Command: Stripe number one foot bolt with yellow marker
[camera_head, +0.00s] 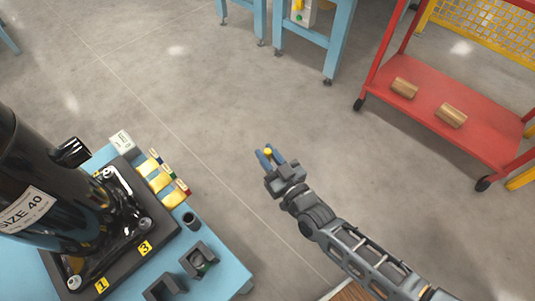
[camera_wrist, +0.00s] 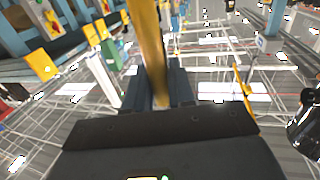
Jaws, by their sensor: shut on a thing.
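My gripper (camera_head: 267,156) is over open floor, right of the blue bench. It is shut on a yellow marker; only its small yellow end (camera_head: 268,151) shows in the head view. In the wrist view the marker (camera_wrist: 150,45) is a long yellow rod standing up between the fingers (camera_wrist: 158,90). A black compressor (camera_head: 38,180) marked SIZE 40 stands on a dark base at the left. The number one foot bolt (camera_head: 75,282) is a pale bolt head at the base's near corner, beside a yellow "1" tag (camera_head: 101,286). I cannot make out a stripe on it.
A yellow "3" tag (camera_head: 145,247) and another bolt (camera_head: 145,223) are at the base's right corner. Yellow holders (camera_head: 162,180), a dark cup (camera_head: 191,220) and dark square holders (camera_head: 198,259) line the blue bench (camera_head: 226,270). A red cart (camera_head: 445,110) stands upper right. The floor between is clear.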

